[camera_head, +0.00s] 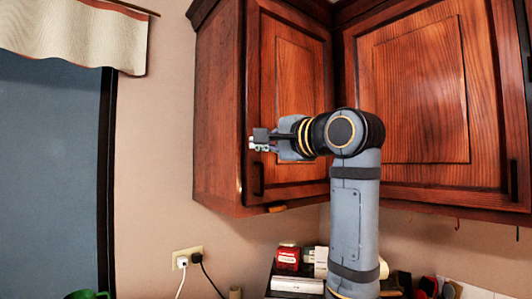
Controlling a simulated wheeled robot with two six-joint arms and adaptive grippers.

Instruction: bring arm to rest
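One grey and black arm of mine rises from the bottom edge, right of the middle, and bends left at its upper joint. I take it as my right arm, by where it enters. Its gripper (257,140) points left in front of the left cabinet door (290,75), above the door's dark handle (258,180). The fingers are small and seen from the side, so I cannot tell whether they are open or shut. No held object is visible. Whether the gripper touches the door cannot be told. My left gripper is not in view.
A second wooden cabinet door (420,90) fills the upper right; both doors look closed. Red and white boxes (288,257) stand low behind the arm. A wall outlet (187,259) holds plugs and cords. The wall (160,150) left of the cabinets is bare.

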